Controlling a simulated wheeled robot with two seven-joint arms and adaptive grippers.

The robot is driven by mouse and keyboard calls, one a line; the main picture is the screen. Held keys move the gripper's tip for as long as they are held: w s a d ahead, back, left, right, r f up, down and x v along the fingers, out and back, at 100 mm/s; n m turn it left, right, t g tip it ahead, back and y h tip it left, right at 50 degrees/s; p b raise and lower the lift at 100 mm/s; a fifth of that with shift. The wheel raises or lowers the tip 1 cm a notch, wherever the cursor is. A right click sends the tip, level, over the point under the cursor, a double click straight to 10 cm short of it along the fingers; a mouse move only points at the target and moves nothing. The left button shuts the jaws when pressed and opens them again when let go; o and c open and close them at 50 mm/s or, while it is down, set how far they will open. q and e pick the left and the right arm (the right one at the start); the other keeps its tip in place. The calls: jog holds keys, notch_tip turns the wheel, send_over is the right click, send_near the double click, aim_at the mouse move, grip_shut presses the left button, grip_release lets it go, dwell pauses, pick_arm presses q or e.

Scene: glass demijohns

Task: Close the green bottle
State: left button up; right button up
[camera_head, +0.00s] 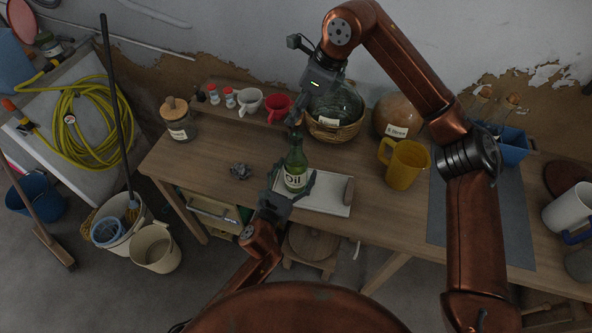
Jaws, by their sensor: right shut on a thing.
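The green bottle (295,160), with a white "Oil" label, stands upright at the white tray near the table's front edge. My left gripper (292,182) comes from below, with a finger on each side of the bottle's lower body, and appears shut on it. My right gripper (292,121) reaches down from above, its tips right over or at the bottle's mouth. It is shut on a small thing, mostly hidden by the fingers. I cannot tell whether that thing touches the bottle's mouth.
The white tray (330,203) bears a brownish object (348,190). Behind stand a red mug (279,107), a white mug (249,101) and a glass demijohn in a wicker basket (334,131). A yellow pitcher (404,165) stands to the right. A dark crumpled item (239,171) lies left; the table between is clear.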

pick_arm(q)
jog(key=shift+w+d+f, duration=0.1)
jog(key=shift+w+f, duration=0.05)
jog(key=shift+w, duration=0.35)
pick_arm(e)
jog(key=shift+w+f, duration=0.2)
jog(key=shift+w, duration=0.15)
pick_arm(q)
jog(key=shift+s, duration=0.25)
pick_arm(e)
jog(key=shift+s+r, duration=0.15)
jog(key=shift+s, duration=0.15)
pick_arm(q)
jog(key=shift+w, duration=0.15)
jog(key=c, duration=0.4)
pick_arm(e)
jog(key=shift+w, duration=0.15)
pick_arm(q)
jog(key=c, duration=1.4)
pick_arm(e)
send_over(291, 138)
jog(key=d, duration=0.1)
jog(key=shift+s+d+f, duration=0.1)
jog(key=shift+s+f, duration=0.05)
jog(key=shift+f, duration=1.1)
jog(key=shift+s+d+f, duration=0.1)
jog(key=shift+f, duration=1.15)
jog(key=shift+f, duration=0.15)
jog(key=shift+f, duration=0.9)
